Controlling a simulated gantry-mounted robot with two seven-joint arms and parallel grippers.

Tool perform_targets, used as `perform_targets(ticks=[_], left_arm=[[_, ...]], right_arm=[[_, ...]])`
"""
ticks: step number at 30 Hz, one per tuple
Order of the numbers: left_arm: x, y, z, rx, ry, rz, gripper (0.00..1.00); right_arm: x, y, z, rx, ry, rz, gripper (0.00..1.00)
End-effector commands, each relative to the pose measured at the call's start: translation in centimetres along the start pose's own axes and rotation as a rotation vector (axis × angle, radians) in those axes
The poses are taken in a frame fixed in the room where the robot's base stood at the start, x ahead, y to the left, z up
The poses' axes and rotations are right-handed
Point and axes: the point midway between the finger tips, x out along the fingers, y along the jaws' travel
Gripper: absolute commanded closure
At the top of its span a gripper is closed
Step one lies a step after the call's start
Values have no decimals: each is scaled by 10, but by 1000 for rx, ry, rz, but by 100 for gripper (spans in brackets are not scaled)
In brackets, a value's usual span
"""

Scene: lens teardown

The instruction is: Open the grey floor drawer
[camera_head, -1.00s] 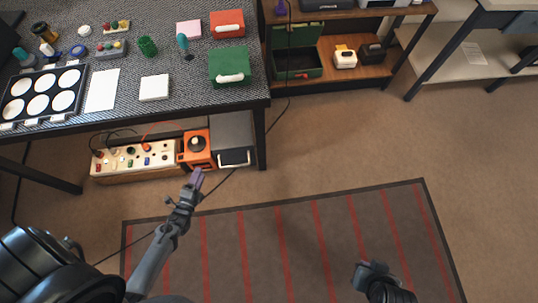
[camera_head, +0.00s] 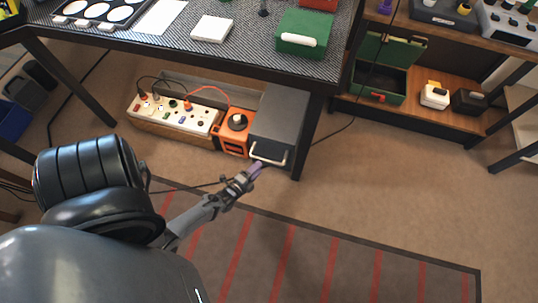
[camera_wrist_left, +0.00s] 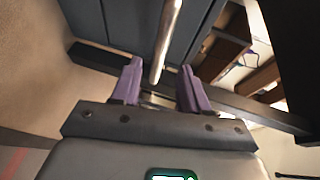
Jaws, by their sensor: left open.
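The grey floor drawer (camera_head: 278,122) stands on the floor under the table, at the right end of a row of boxes. It looks shut. Its pale bar handle (camera_head: 268,160) is on the front face. My left gripper (camera_head: 257,169) is just in front of the handle, its purple fingers open. In the left wrist view the grey front (camera_wrist_left: 98,22) fills the top, and the handle (camera_wrist_left: 168,35) runs down into the gap between the open fingers (camera_wrist_left: 160,72). I cannot tell how deep the handle sits between them. My right gripper is out of view.
An orange box (camera_head: 233,138) with a round knob and a white socket panel (camera_head: 180,117) with cables stand left of the drawer. A table leg (camera_head: 308,140) is close on its right. A striped mat (camera_head: 320,255) and bare floor lie in front.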

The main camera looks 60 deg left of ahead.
Motion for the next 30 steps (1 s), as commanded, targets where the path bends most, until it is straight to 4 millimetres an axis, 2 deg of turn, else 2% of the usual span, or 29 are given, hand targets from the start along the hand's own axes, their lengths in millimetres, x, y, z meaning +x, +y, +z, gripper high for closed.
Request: perform_targets(ticks=[1, 9, 15, 21, 29, 30], left_arm=[[10, 3, 1, 0, -1, -4, 56], [54, 4, 1, 0, 0, -2, 56], [75, 2, 1, 0, -1, -2, 56], [84, 1, 0, 0, 0, 0, 56], [85, 0, 0, 1, 0, 0, 56], [85, 0, 0, 1, 0, 0, 59]], right_arm=[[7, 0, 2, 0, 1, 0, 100], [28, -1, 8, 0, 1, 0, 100], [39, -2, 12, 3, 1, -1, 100], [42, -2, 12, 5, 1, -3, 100], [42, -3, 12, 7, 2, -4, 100], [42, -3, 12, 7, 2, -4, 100]])
